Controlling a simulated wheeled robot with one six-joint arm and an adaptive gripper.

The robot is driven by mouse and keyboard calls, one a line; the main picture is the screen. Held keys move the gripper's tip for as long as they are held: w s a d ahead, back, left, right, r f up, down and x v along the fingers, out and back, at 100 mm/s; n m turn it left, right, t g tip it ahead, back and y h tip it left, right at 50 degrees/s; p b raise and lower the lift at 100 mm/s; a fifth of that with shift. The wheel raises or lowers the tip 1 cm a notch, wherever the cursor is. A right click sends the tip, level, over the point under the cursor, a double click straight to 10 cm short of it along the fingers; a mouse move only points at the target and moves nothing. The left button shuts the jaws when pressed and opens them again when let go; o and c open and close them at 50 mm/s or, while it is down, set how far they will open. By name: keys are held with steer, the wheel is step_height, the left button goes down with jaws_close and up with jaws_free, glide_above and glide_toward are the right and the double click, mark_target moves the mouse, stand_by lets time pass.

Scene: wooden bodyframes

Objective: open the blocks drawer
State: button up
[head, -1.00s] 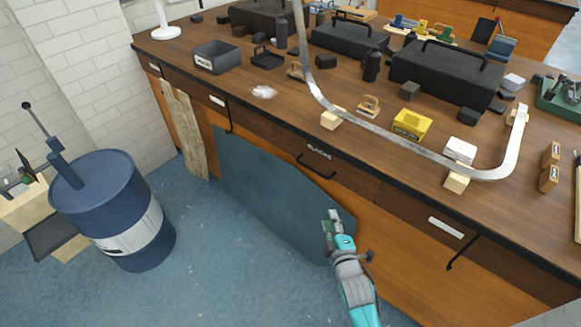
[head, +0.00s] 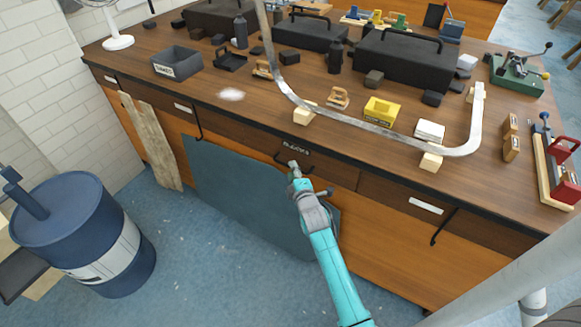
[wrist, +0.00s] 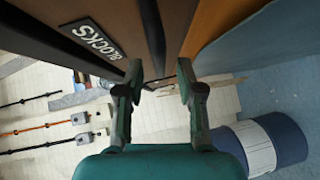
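The blocks drawer (head: 338,170) is a brown drawer front under the bench top, with a dark "BLOCKS" label (head: 296,148). It sits flush with the bench front and looks shut. Its black bar handle (head: 281,158) is below the label, partly hidden by my gripper. My gripper (head: 293,168) is at the handle, close to the drawer front. In the wrist view the fingers of my gripper (wrist: 158,78) are apart, and the label (wrist: 91,40) is at upper left. A dark bar (wrist: 152,38) shows beyond the gap between the fingers; I cannot tell whether they touch it.
A blue-grey panel (head: 235,195) leans against the bench front below the drawer. A blue barrel (head: 75,235) stands at left. The bench top holds a bent metal strip (head: 375,130), a yellow box (head: 381,111) and several black cases.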

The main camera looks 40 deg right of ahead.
steer(key=shift+x, duration=1.45)
jaws_close()
